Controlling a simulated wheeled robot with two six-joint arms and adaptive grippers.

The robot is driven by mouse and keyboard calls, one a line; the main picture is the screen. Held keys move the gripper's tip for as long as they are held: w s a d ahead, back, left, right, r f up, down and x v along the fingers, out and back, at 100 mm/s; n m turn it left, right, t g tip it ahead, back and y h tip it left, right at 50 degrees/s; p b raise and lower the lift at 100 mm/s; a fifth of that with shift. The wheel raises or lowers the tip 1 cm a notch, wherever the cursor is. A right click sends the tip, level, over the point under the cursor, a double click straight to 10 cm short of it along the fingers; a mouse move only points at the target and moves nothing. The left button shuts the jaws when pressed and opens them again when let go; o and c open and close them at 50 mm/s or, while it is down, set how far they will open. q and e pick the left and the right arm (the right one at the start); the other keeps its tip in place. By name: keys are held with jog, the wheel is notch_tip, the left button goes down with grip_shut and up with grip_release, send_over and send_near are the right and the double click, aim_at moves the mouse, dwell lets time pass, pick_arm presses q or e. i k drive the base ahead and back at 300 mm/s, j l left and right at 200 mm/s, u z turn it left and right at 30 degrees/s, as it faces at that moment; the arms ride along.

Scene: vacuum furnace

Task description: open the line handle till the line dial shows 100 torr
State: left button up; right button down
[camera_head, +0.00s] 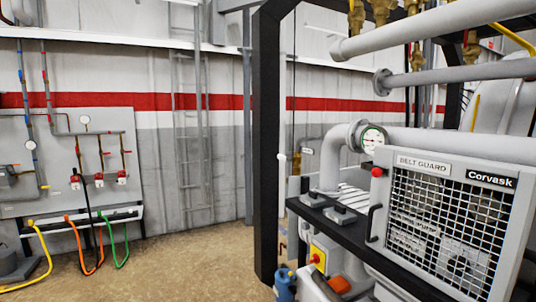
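A round dial (373,139) with a white face and a green-marked scale sits on the grey pipe above the belt guard at the right. Its needle and numbers are too small to read, and no label shows whether it is the line dial. Smaller round gauges (30,145) sit on the pipework of the wall panel (60,180) at the left. Red valve parts (99,179) hang there below thin brass pipes. I cannot tell which part, if any, is the line handle. Neither of my grippers is in view.
A belt guard (440,222) with a mesh front and black handle fills the right. A black upright post (266,150) stands mid-view. Coloured hoses (76,245) hang at the left. Bare floor (190,260) lies between. A yellow plate with a red knob (317,258) is low beside the post.

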aim_at(284, 159)
jog(key=i, duration=0.3)
jog(key=i+j+u, duration=0.1)
jog(key=i+j, duration=0.2)
jog(key=i, duration=0.15)
jog(key=i+j, duration=0.2)
jog(key=i, duration=0.25)
jog(key=i+j+u, duration=0.15)
jog(key=i, duration=0.3)
jog(key=i+j, duration=0.3)
jog(key=i, duration=0.15)
jog(key=j+u, duration=0.05)
